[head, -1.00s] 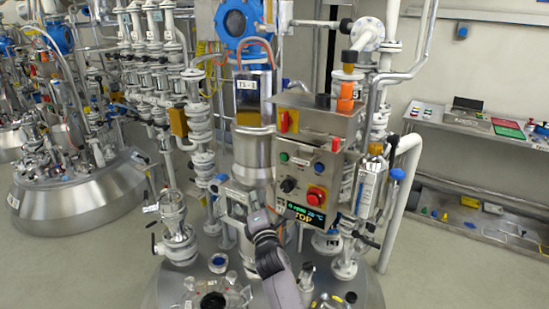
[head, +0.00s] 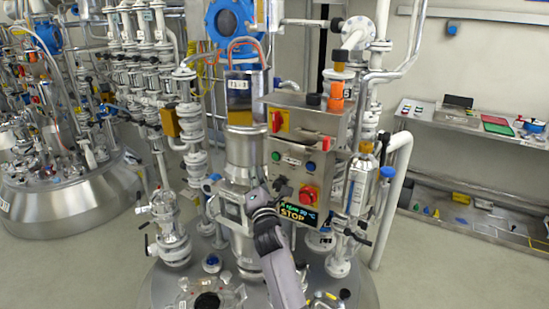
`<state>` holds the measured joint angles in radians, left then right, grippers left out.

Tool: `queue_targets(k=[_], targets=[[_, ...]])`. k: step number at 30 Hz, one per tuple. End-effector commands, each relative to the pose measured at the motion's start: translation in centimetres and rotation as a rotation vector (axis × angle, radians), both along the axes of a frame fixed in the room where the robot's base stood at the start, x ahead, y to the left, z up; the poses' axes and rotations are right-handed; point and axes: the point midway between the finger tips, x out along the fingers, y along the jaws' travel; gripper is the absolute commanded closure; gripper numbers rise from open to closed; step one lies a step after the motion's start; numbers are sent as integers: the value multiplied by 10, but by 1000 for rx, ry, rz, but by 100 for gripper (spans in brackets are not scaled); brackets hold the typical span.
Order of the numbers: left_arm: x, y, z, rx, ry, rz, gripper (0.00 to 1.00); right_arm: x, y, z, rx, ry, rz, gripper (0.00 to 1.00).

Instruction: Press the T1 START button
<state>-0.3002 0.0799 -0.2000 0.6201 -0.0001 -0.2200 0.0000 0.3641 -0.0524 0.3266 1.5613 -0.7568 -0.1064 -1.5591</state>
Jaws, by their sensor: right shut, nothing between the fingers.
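The button lettering is too small to read. My left gripper is not in view.
Pipes and valves crowd both sides. A steel shelf (head: 470,125) with small items is on the right wall.

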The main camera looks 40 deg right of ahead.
Motion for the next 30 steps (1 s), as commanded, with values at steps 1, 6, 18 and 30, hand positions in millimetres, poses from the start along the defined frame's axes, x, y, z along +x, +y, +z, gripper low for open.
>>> queue_targets(k=[1,6,18,30], targets=[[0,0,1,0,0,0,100,3,-9,1,-1,1,-2,100],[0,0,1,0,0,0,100,12,-31,1,-1,0,-1,100],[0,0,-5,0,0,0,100,23,-57,0,0,-1,-1,100],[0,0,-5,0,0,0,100,23,-57,0,1,0,0,100]])
